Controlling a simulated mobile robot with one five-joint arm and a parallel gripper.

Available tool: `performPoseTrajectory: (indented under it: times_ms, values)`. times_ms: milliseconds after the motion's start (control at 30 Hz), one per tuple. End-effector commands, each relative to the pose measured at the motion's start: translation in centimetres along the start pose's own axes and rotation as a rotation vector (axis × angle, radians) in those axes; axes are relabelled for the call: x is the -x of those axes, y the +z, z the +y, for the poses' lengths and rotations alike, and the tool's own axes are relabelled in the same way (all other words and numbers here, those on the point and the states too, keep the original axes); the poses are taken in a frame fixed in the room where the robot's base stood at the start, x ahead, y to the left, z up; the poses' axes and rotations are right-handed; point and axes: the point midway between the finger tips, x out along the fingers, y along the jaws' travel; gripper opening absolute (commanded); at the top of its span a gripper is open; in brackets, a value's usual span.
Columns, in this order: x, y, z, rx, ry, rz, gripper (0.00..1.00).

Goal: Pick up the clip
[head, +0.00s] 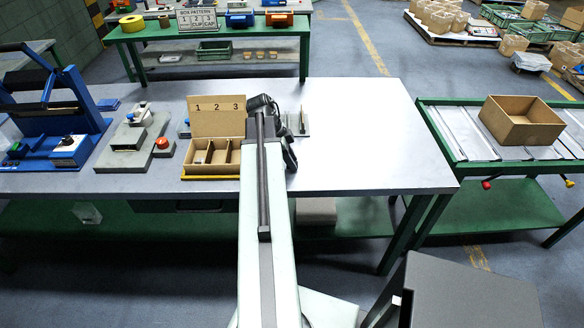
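I cannot make out a clip for certain in the head view; it may be too small to see or hidden behind my arm. My arm reaches forward over the grey worktable (362,135). The dark end of it, with my gripper (277,125), is above the table just right of the cardboard box (217,122). The fingertips are not clear, so I cannot tell whether they are open or hold anything. The box has an upright lid marked 1, 2, 3 and compartments at its front; my arm is close to its right side.
A grey plate with small upright pins (302,122) sits right of my gripper. A grey fixture (133,141) and a blue press (58,110) stand at the left. An open carton (521,120) rests on the roller conveyor (452,135) at right. The table's right half is clear.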

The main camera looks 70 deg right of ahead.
Motion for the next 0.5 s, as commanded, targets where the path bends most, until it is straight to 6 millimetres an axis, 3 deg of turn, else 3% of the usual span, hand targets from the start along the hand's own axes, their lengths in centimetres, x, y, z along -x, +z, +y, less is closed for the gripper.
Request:
performPoseTrajectory:
  times_ms: [33,100,500]
  values:
    - [0.02,0.0,0.0,0.0,0.0,0.0,0.15]
    - [0.03,0.01,0.0,0.0,0.0,0.0,0.0]
    - [0.72,-0.26,0.0,0.001,0.0,0.0,0.0]
